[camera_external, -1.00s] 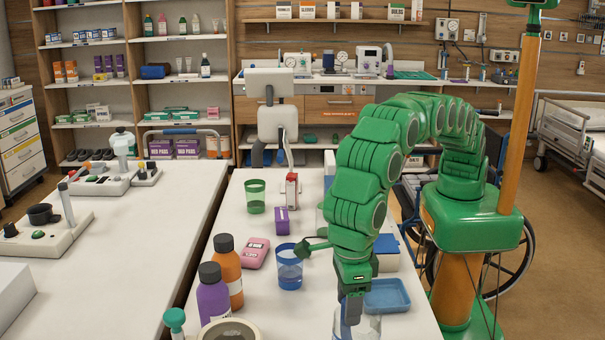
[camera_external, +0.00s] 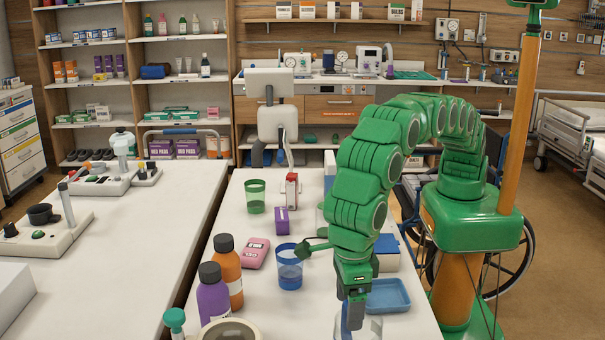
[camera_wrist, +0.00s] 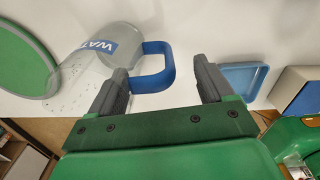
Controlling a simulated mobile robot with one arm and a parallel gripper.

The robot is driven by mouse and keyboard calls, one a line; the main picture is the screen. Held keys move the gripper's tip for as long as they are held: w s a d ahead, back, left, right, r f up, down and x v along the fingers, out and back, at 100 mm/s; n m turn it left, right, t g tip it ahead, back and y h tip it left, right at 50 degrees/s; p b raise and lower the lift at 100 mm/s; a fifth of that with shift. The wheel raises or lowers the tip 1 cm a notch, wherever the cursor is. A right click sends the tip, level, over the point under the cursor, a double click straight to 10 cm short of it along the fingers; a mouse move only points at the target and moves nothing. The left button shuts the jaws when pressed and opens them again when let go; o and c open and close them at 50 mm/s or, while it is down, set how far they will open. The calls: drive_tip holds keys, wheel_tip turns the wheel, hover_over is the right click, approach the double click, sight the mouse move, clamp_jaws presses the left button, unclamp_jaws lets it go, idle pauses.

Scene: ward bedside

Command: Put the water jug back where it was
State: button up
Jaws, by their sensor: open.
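The water jug (camera_wrist: 92,62) is clear, with a blue and white label reading "WAT" and a blue handle (camera_wrist: 168,67). In the wrist view it is at the upper left, and its handle lies between my two fingers, partly behind the left one. My gripper (camera_wrist: 165,88) is open. I cannot tell whether the left finger touches the handle. In the external view my gripper (camera_external: 353,314) points down at the front of the table, and the jug (camera_external: 373,328) shows only in part, cut off by the bottom edge.
A blue tray (camera_external: 388,309) lies just right of my gripper. A round green object (camera_wrist: 22,62) is left of the jug in the wrist view.

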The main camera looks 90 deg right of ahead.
wheel_tip(320, 180, up, 2)
drive_tip(key=shift+r, duration=0.1)
drive_tip(key=shift+s+d+r, duration=0.1)
drive_tip(key=shift+r, duration=1.3)
drive_tip(key=shift+s+d+r, duration=0.1)
drive_tip(key=shift+r, duration=1.3)
